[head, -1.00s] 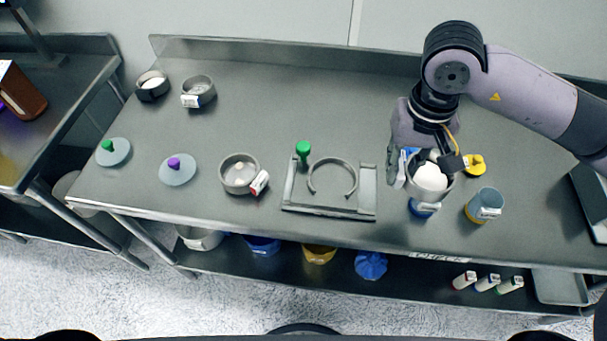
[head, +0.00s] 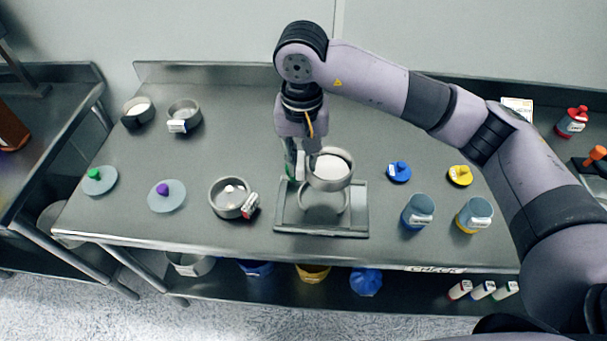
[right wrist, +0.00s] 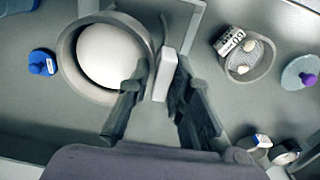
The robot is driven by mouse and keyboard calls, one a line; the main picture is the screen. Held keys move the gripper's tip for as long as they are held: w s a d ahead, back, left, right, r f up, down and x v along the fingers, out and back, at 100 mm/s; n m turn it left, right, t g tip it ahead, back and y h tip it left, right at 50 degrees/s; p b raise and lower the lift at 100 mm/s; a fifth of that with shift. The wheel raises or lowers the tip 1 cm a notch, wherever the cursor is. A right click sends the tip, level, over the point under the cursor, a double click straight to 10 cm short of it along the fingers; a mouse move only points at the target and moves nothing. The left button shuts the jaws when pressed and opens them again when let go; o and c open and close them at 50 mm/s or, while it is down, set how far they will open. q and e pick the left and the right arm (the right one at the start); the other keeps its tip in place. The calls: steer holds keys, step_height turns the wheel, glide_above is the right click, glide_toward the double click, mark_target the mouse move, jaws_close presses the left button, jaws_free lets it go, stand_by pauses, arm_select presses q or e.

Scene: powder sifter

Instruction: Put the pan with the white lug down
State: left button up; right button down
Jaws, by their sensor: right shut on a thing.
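My right gripper (head: 302,170) is shut on the white lug (right wrist: 164,76) of a round grey pan (head: 330,182). The pan holds a smooth white mass, and it fills the left of the right wrist view (right wrist: 66,62). In the head view the pan is over the ring of the grey stand (head: 355,222), roughly level. The ring shows below it, and the pan looks raised above it. The fingers hide part of the lug. My left gripper is not in view.
A pan with a red-marked lug (head: 228,210) stands left of the stand. Two pans (head: 184,108) stand at the back left. Blue and yellow cups (head: 417,213) stand at the right. The table behind the stand is clear.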

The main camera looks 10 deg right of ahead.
step_height(320, 180, down, 7)
steer(key=shift+r+p, duration=0.1)
steer(key=shift+p, duration=0.65)
steer(key=shift+f+b, duration=0.7)
steer(key=shift+b, duration=0.3)
steer(key=c, duration=1.5)
jaws_free()
steer(key=shift+o, duration=0.2)
